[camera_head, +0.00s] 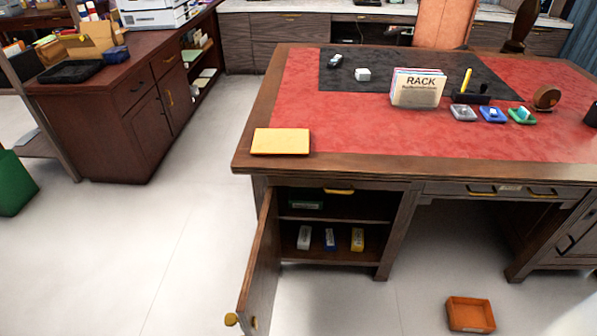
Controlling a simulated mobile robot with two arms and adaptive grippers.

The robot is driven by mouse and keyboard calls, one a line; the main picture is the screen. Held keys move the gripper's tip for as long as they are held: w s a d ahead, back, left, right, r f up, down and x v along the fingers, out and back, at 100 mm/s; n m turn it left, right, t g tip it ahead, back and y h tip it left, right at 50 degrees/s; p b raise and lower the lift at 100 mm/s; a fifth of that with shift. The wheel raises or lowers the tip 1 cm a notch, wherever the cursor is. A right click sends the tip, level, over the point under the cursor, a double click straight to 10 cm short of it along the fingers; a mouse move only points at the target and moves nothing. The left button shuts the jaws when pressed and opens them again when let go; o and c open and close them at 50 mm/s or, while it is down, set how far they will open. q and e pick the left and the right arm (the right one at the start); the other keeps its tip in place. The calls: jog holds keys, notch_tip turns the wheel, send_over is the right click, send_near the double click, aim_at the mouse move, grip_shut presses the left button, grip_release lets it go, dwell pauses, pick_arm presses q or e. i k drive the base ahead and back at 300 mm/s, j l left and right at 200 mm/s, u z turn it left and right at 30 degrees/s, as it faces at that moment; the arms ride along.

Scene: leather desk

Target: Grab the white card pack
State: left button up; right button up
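A white pack (304,237) stands on the lower shelf inside the open desk cabinet, at the left of a short row. A blue pack (329,239) and a yellow pack (357,239) stand to its right, with gaps between them. The cabinet door (260,262) is swung open to the left. Neither of my grippers is in view.
A yellow envelope-like item (281,141) lies on the desk's front left corner. A rack labelled RACK (417,88), a small white block (362,74) and small trays stand on the desk. An orange tray (470,314) is on the floor.

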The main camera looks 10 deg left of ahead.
aim_at(304, 238)
jog(key=j+z, duration=0.15)
jog(key=j, duration=0.35)
jog(key=j+z, duration=0.1)
jog(key=j, duration=0.35)
jog(key=k+j+z, duration=0.15)
jog(key=j, duration=0.35)
jog(key=j+z, duration=0.15)
jog(key=j, duration=0.3)
jog(key=k+j+z, duration=0.1)
jog(key=j, duration=0.35)
jog(key=i+l+u, duration=0.1)
jog(key=l+u, duration=0.15)
jog(key=l, duration=0.5)
jog(key=l+u, duration=0.25)
jog(key=l, duration=0.5)
jog(key=i, duration=0.05)
